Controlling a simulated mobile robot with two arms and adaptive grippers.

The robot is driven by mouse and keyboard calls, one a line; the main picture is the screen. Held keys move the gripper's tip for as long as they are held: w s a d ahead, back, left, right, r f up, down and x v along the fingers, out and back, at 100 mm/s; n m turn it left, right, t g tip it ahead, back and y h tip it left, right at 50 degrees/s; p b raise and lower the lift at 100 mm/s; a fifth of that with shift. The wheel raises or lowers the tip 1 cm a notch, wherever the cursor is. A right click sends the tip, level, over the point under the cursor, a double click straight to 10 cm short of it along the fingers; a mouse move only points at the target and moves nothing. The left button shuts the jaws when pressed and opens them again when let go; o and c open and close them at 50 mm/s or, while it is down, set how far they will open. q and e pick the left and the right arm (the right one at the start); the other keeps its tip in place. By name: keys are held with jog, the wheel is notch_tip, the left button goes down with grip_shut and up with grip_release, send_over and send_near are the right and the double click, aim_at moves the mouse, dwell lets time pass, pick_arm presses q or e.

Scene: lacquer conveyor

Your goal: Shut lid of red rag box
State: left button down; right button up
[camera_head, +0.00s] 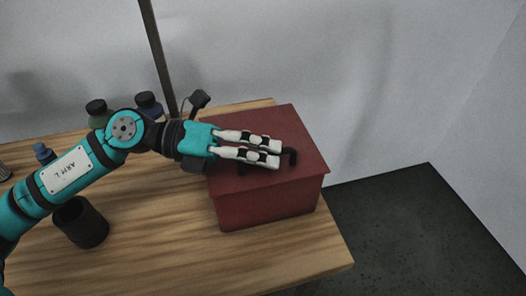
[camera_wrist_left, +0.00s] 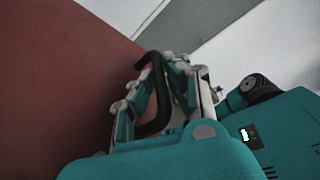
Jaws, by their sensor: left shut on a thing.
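The red rag box (camera_head: 265,206) stands on the wooden table near its right end. Its red lid (camera_head: 302,163) lies flat over the top of the box, and no gap shows along the front edge. A black handle (camera_head: 292,156) stands on the lid. My left gripper (camera_head: 281,153) is over the lid, its white fingers shut on the handle. In the left wrist view the black handle (camera_wrist_left: 160,95) sits between the fingers, with the red lid surface (camera_wrist_left: 60,80) beside it. My right gripper is in neither view.
A black cup (camera_head: 80,222) stands on the wooden table (camera_head: 180,250) at the left. Several dark-capped bottles (camera_head: 97,112) stand behind my left arm, near a thin upright post (camera_head: 158,60). The table's front middle is clear. Dark floor (camera_head: 400,220) lies to the right.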

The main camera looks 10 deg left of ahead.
pick_arm(q)
jog(key=shift+s+f, duration=0.15)
jog(key=shift+f, duration=0.35)
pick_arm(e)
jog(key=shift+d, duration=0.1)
pick_arm(q)
jog(key=c, duration=1.7)
grip_release()
jog(key=shift+o, duration=0.3)
jog(key=shift+a, duration=0.4)
jog(key=a+r, duration=0.2)
jog(key=a, duration=0.9)
jog(key=shift+s+r, duration=0.25)
jog(key=shift+s, duration=0.05)
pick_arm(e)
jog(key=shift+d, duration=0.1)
